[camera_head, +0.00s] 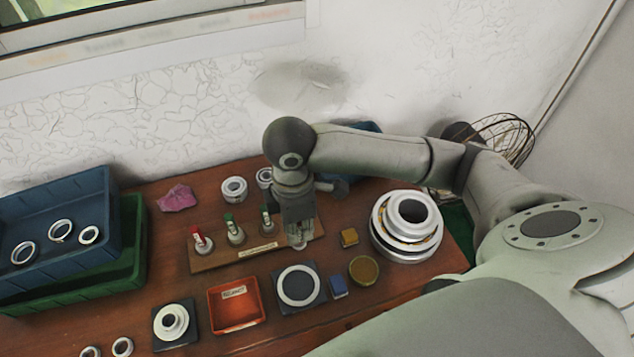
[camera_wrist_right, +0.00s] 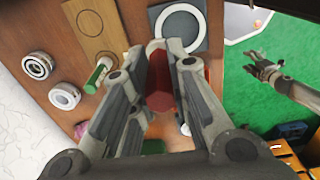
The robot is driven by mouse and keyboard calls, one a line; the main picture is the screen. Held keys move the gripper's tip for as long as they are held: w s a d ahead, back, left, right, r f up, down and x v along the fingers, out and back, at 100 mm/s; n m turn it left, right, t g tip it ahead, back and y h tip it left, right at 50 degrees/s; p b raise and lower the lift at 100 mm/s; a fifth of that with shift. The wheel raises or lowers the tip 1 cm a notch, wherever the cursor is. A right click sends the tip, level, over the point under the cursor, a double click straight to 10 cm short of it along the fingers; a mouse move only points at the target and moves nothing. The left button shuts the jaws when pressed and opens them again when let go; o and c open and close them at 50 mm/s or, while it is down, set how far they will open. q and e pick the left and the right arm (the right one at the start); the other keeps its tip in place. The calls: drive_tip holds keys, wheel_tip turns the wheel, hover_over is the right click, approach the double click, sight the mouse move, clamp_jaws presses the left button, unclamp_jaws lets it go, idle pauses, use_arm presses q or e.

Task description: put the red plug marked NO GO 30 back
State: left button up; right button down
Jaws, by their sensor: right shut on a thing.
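My right gripper (camera_head: 298,243) is shut on a red plug (camera_wrist_right: 158,85); its red body shows between the fingers in the right wrist view. No marking on it is readable, and the head view hides it behind the fingers. The gripper hangs by the right end of the wooden board (camera_head: 218,256); I cannot tell whether the plug touches it.
A dark pad with a white ring (camera_head: 299,286), a red tray (camera_head: 236,305) and a blue block (camera_head: 338,287) lie in front. Blue (camera_head: 55,213) and green crates (camera_head: 132,240) stand left.

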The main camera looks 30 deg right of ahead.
use_arm(q)
drive_tip(key=shift+s+a+r+p, duration=0.15)
drive_tip(key=shift+s+r+p, duration=0.15)
drive_tip(key=shift+r+p, duration=0.6)
drive_tip(key=shift+s+a+r+p, duration=0.1)
drive_tip(key=shift+s+r+p, duration=0.15)
drive_tip(key=shift+r+p, duration=0.6)
use_arm(e)
drive_tip(key=shift+w+d+f, duration=1.1)
drive_tip(key=shift+w+f, duration=0.9)
drive_tip(key=shift+f, duration=0.1)
drive_tip(key=shift+w+d+f, duration=1.15)
drive_tip(key=shift+w+f, duration=0.8)
drive_tip(key=shift+f, duration=0.2)
drive_tip(key=shift+w+d+f, duration=1.1)
drive_tip(key=shift+w+f, duration=0.9)
drive_tip(key=shift+f, duration=0.1)
use_arm(q)
drive_tip(key=shift+f, duration=0.1)
use_arm(e)
drive_tip(key=shift+f, duration=0.1)
drive_tip(key=c, duration=1.4)
unclamp_jaws()
use_arm(q)
drive_tip(key=shift+a+f+b, duration=0.1)
drive_tip(key=shift+f+b, duration=0.8)
drive_tip(key=shift+b, duration=0.05)
use_arm(e)
wheel_tip(320, 180, up, 12)
drive_tip(key=shift+r, duration=0.15)
